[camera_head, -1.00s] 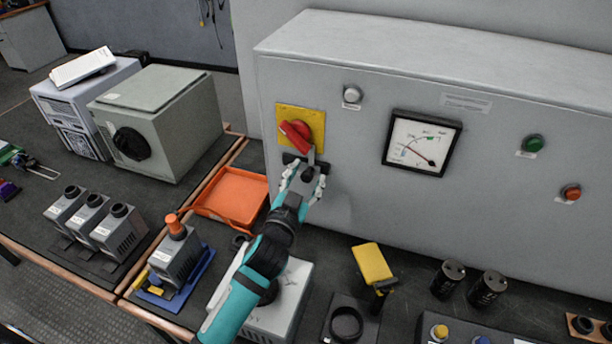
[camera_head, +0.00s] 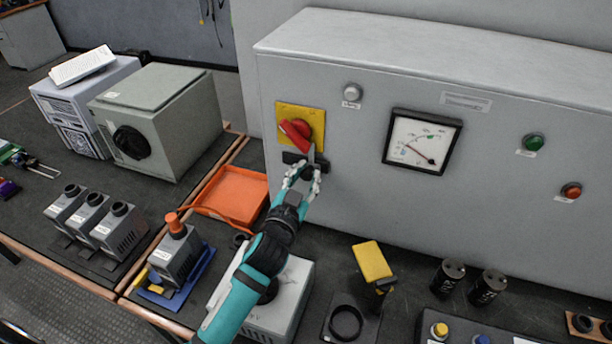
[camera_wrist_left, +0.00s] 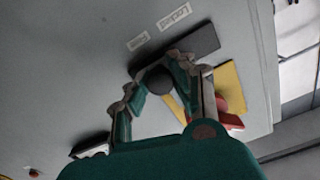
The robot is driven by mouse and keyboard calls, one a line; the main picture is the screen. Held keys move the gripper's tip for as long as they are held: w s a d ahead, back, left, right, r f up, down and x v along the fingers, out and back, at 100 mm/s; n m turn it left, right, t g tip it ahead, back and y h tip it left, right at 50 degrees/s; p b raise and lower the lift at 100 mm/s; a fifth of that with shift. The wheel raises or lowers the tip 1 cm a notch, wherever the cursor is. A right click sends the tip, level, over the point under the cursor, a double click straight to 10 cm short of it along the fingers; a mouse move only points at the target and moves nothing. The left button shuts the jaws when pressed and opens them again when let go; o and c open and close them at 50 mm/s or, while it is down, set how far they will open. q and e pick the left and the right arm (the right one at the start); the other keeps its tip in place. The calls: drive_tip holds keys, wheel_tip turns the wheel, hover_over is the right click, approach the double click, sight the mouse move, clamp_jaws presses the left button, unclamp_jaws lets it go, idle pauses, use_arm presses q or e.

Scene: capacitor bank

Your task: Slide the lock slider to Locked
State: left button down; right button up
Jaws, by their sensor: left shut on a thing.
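The lock slider is a dark round knob (camera_wrist_left: 158,79) on a black rail (camera_head: 292,158), set in the cabinet front below a red rotary handle (camera_head: 297,133) on a yellow plate (camera_head: 313,115). In the wrist view the rail (camera_wrist_left: 197,44) runs off to the upper right of the knob. Two small white labels lie beside it; the one nearer the rail's far end (camera_wrist_left: 173,17) seems to read Locked. My left gripper (camera_head: 307,174) is shut on the knob, with a fingertip on each side (camera_wrist_left: 160,76). In the head view the fingers mostly hide the knob. My right gripper is out of view.
The grey cabinet (camera_head: 480,100) carries a gauge (camera_head: 421,141) and indicator lamps. The cabinet front right of the gripper is bare below the gauge.

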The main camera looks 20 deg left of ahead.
use_arm(q)
drive_tip(key=a+p, duration=0.1)
drive_tip(key=a, duration=0.2)
drive_tip(key=shift+a+r, duration=0.1)
drive_tip(key=shift+w+a, duration=0.1)
drive_tip(key=c, duration=1.5)
unclamp_jaws()
drive_tip(key=o, duration=0.4)
drive_tip(key=shift+a, duration=0.15)
drive_tip(key=shift+o, duration=0.2)
drive_tip(key=s, duration=1.2)
drive_tip(key=shift+a, duration=0.15)
